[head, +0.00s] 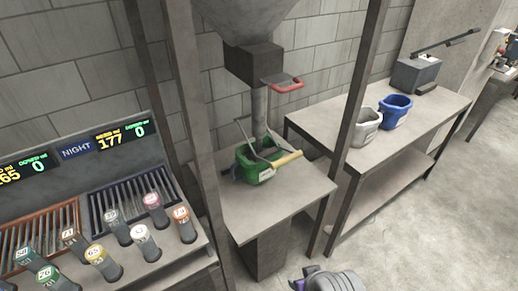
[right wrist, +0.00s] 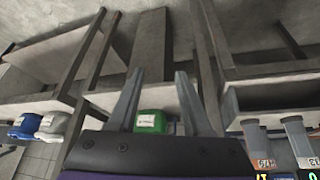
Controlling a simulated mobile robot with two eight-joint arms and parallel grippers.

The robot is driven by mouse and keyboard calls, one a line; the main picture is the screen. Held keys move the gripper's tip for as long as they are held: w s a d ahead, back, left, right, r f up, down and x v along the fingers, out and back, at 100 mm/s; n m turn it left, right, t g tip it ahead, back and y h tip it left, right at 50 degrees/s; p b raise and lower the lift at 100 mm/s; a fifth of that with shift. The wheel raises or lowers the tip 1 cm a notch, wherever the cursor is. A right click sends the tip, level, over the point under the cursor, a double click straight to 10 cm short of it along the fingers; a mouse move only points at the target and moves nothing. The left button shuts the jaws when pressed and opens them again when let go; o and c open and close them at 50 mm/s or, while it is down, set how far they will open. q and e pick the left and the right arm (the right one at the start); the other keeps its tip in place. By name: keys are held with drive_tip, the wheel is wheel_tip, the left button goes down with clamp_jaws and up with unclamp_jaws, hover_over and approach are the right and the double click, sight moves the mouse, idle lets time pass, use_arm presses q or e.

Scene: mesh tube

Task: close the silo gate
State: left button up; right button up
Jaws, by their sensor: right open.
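The silo's grey hopper (head: 255,15) hangs at the top of the head view, with a dark gate box (head: 253,62) under it. A red gate handle (head: 284,85) sticks out to the right of the box. A pipe runs down from the box to a green bucket (head: 256,163) on a small stand. My right gripper (right wrist: 159,72) is open and empty in the right wrist view, with the green bucket (right wrist: 150,122) seen beyond its fingers. In the head view only part of my right arm's end shows at the bottom, well below the handle. My left gripper is not in view.
A white bucket (head: 365,125) and a blue bucket (head: 396,111) stand on the right bench (head: 425,117). Grey posts (head: 356,90) flank the silo. A panel with numbered knobs is at left.

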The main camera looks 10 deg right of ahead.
drive_tip(key=shift+c, duration=0.2)
drive_tip(key=shift+w+r, duration=0.15)
drive_tip(key=shift+c, duration=1.2)
drive_tip(key=w+r, duration=0.1)
drive_tip(key=w+r+m+y, duration=0.1)
drive_tip(key=r, duration=0.1)
drive_tip(key=w+r+m, duration=0.1)
drive_tip(key=shift+w+d+r, duration=0.1)
drive_tip(key=shift+w+r, duration=0.15)
drive_tip(key=shift+r, duration=0.05)
drive_tip(key=c, duration=0.5)
drive_tip(key=w+d+r+m+t+y, duration=0.1)
drive_tip(key=w+d+r+m+y, duration=0.1)
drive_tip(key=w+r+m, duration=0.2)
drive_tip(key=w+r, duration=0.3)
drive_tip(key=r, duration=0.3)
drive_tip(key=shift+w+r+m+t, duration=0.15)
drive_tip(key=shift+m+t, duration=0.25)
drive_tip(key=w+d+r+m+t+y, duration=0.1)
drive_tip(key=w+d+r+m+t, duration=0.3)
drive_tip(key=r, duration=0.6)
drive_tip(key=w+d+r+m+t+y, duration=0.1)
drive_tip(key=w+d+r+m+t, duration=0.15)
drive_tip(key=w+d+r, duration=0.6)
drive_tip(key=w+a, duration=0.6)
drive_tip(key=w, duration=0.3)
drive_tip(key=shift+a+f+m+g+p, duration=0.2)
drive_tip(key=shift+a+m+g+p, duration=0.1)
drive_tip(key=shift+m+g, duration=0.05)
